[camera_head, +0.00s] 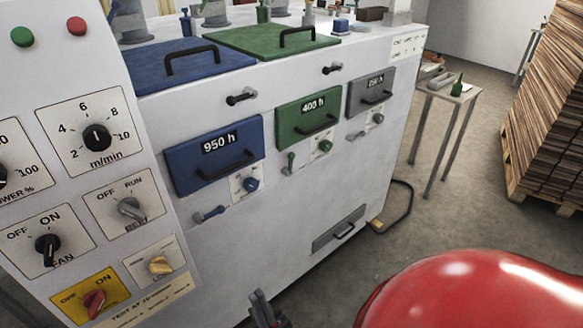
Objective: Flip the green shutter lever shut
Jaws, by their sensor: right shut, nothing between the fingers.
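The green shutter lever (290,163) is a small lever on the white machine's front, just below the left part of the green 400 h panel (294,113). It stands roughly upright. A green knob (325,146) sits on a small plate to its right. My right gripper (262,305) shows at the bottom edge, below and left of the lever and well apart from it. It is shut and empty, and partly cut off by the frame. My left gripper is not in view.
A blue lever (209,214) and a grey lever (356,134) lie closer to level under the blue 950 h panel (238,148) and the grey panel (386,85). A control panel (75,152) stands at left. A small table (463,97) and stacked wood (550,130) stand right.

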